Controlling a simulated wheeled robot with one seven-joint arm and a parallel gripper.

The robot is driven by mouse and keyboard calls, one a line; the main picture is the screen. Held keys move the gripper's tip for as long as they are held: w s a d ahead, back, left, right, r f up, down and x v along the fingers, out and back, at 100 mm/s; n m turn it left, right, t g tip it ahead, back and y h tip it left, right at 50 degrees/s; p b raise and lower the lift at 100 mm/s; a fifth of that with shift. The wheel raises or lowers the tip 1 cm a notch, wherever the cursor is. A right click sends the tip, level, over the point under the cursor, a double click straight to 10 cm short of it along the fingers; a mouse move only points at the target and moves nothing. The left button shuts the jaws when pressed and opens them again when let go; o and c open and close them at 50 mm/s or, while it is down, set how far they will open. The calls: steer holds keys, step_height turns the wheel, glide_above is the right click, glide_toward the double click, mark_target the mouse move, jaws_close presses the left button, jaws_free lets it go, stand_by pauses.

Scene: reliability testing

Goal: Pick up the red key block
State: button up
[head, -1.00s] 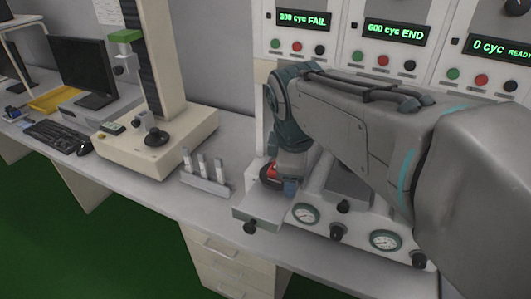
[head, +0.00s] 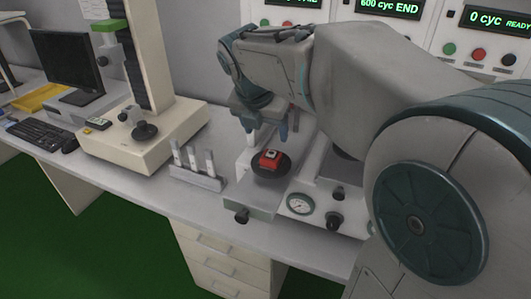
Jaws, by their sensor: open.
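The red key block (head: 270,159) sits on a round black pad (head: 272,172) on the white fixture (head: 252,196) at the front of the test bench. It has a dark and white mark on top. My gripper (head: 268,135) is above and just behind the block in the picture, pointing down, with its blue-tipped fingers apart. Nothing shows between the fingers. The block looks clear of the fingers, but the exact gap in depth cannot be told.
A small rack with several upright white pieces (head: 197,178) stands left of the fixture. A beige stand (head: 145,140) is farther left. Gauges (head: 300,204) and knobs line the panel to the right. Cabinets with green displays (head: 390,8) stand behind.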

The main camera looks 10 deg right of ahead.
mark_target(271, 152)
steer(key=x, duration=0.9)
steer(key=shift+s+f, duration=0.1)
steer(key=shift+s, duration=0.05)
steer(key=shift+a, duration=0.1)
steer(key=c, duration=1.1)
